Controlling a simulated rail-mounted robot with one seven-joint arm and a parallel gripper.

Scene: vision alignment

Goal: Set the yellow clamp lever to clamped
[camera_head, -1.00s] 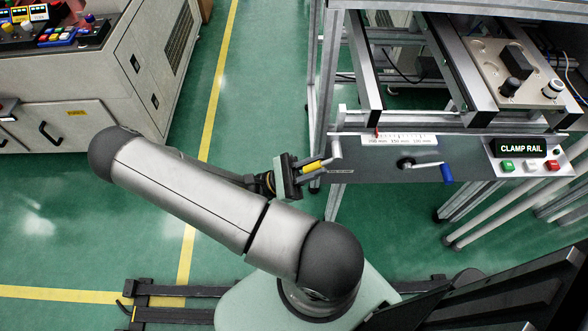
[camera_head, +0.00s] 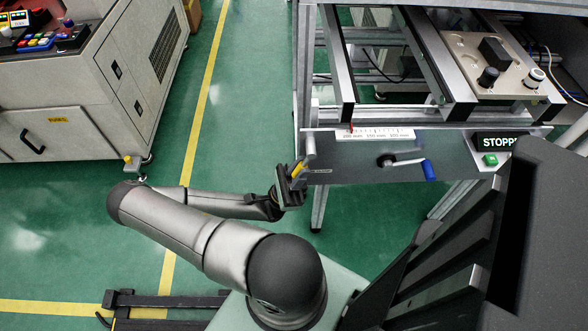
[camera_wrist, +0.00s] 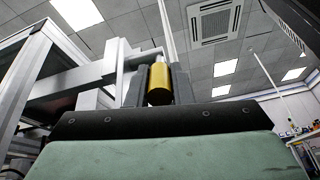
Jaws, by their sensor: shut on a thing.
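The yellow clamp lever (camera_head: 297,169) is at the left end of the grey front panel, its grip angled down and left from its pivot. In the wrist view, its yellow cylindrical grip (camera_wrist: 158,84) lies between the two dark fingers, with a pale metal stem above it. My gripper (camera_head: 294,174) is shut on this grip. It also shows in the wrist view (camera_wrist: 157,90). The fingers hide the sides of the grip, and any clamped mark cannot be read.
A crank with a blue handle (camera_head: 430,170) sits on the panel right of the lever. A scale strip (camera_head: 375,134) runs above. Green floor is free at left.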

